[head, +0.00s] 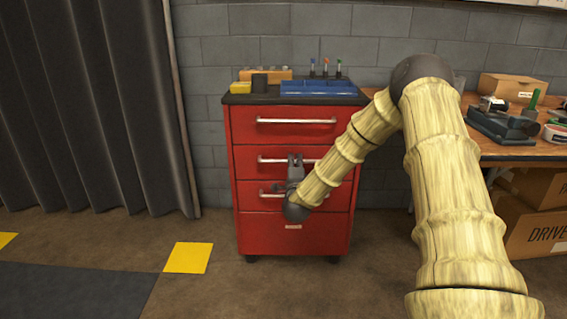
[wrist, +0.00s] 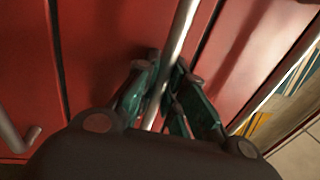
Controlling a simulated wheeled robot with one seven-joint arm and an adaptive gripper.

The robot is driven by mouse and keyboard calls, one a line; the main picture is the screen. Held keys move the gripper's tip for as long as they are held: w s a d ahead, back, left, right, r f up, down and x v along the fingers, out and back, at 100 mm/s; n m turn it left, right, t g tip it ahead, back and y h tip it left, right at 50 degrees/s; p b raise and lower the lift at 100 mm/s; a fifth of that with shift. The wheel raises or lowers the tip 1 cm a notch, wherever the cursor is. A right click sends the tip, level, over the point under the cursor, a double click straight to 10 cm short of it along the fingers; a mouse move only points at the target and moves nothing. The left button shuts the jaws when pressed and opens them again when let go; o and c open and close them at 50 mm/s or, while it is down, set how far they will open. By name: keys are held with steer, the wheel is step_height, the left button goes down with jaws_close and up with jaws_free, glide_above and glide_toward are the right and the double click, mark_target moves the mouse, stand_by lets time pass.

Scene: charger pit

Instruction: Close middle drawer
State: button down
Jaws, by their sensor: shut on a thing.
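The red cabinet (head: 294,237) stands against the wall with a stack of drawers. The middle drawer (head: 246,152) is the second from the top, with a silver bar handle (head: 269,160). My gripper (head: 295,158) is at the middle of this handle, its fingers pointing up in the picture. In the wrist view, the handle (wrist: 183,25) passes between the fingers of my gripper (wrist: 167,72), which are shut on it. The drawer looks close to flush with its neighbours; I cannot tell whether a small gap remains. My wrist and forearm hide part of the lower drawers.
A dark curtain (head: 100,110) hangs at left. The floor before the cabinet is clear.

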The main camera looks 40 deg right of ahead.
steer(key=shift+w+d+r, duration=0.1)
steer(key=shift+w+r, duration=0.05)
steer(key=c, duration=1.5)
jaws_free()
steer(key=shift+f, duration=0.2)
steer(key=v, duration=1.2)
steer(key=shift+d, duration=0.1)
